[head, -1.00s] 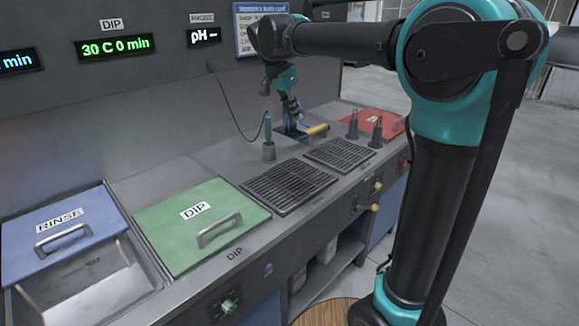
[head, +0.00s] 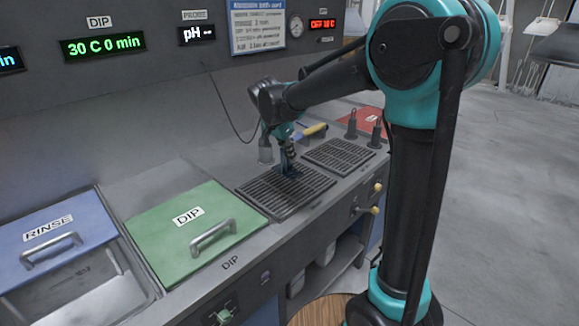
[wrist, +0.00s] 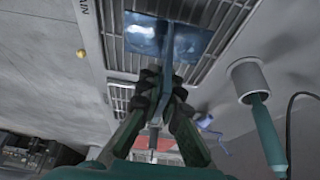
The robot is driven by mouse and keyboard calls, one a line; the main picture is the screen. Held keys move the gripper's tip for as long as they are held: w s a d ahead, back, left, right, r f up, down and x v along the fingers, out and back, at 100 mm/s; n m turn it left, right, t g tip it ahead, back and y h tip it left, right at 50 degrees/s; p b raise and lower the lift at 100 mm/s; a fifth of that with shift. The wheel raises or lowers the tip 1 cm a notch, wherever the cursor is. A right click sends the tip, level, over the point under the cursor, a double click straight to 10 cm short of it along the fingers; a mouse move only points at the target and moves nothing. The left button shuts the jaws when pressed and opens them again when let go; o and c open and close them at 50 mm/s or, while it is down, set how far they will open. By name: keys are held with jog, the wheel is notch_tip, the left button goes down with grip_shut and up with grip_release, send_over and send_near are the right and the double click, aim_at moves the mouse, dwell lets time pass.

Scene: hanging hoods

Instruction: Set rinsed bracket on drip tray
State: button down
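My gripper (wrist: 165,95) is shut on the bracket (wrist: 190,42), a shiny blue-grey metal piece with a thin upright plate between the fingertips and a wider flat part. In the wrist view the bracket lies across the slotted drip tray grate (wrist: 213,12). In the head view my gripper (head: 288,160) points down over the nearer dark grate (head: 265,192), with the small dark bracket (head: 289,173) at its tip. I cannot tell whether the bracket touches the grate or hangs just above it.
A probe in a grey holder (wrist: 247,80) stands close beside the grate. A second grate (head: 338,155), a yellow-handled tool (head: 312,131) and dark upright posts (head: 352,124) lie farther right. The green DIP lid (head: 170,240) and blue RINSE lid (head: 45,235) are to the left.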

aim_at(291, 168)
jog(key=shift+f, duration=2.2)
jog(key=c, duration=1.7)
grip_release()
jog(key=shift+f, duration=0.1)
jog(key=v, duration=1.2)
jog(key=s+d+f+n, duration=0.1)
jog(key=s+d+f, duration=0.1)
jog(key=d+f, duration=0.1)
jog(key=s+d+f+n+y, duration=0.1)
jog(key=s+d+f, duration=0.2)
jog(key=d, duration=0.3)
jog(key=s+d+f+n, duration=0.1)
jog(key=s+d+f, duration=0.1)
jog(key=d+f, duration=0.2)
jog(key=shift+s+d+n+y, duration=0.2)
jog(key=shift+s+n+y, duration=0.1)
jog(key=shift+n, duration=0.1)
jog(key=s+d+f+n, duration=0.1)
jog(key=s+d+f, duration=0.1)
jog(key=s+f, duration=0.2)
jog(key=s+d+f+n+y, duration=0.1)
jog(key=s+d+f+n, duration=0.1)
jog(key=s, duration=0.3)
jog(key=s+d+f+n+t, duration=0.1)
jog(key=s+d+f+n, duration=0.1)
jog(key=s+d+f, duration=0.2)
jog(key=shift+s+f+y, duration=0.3)
jog(key=shift+s+f, duration=0.2)
jog(key=shift+f, duration=0.35)
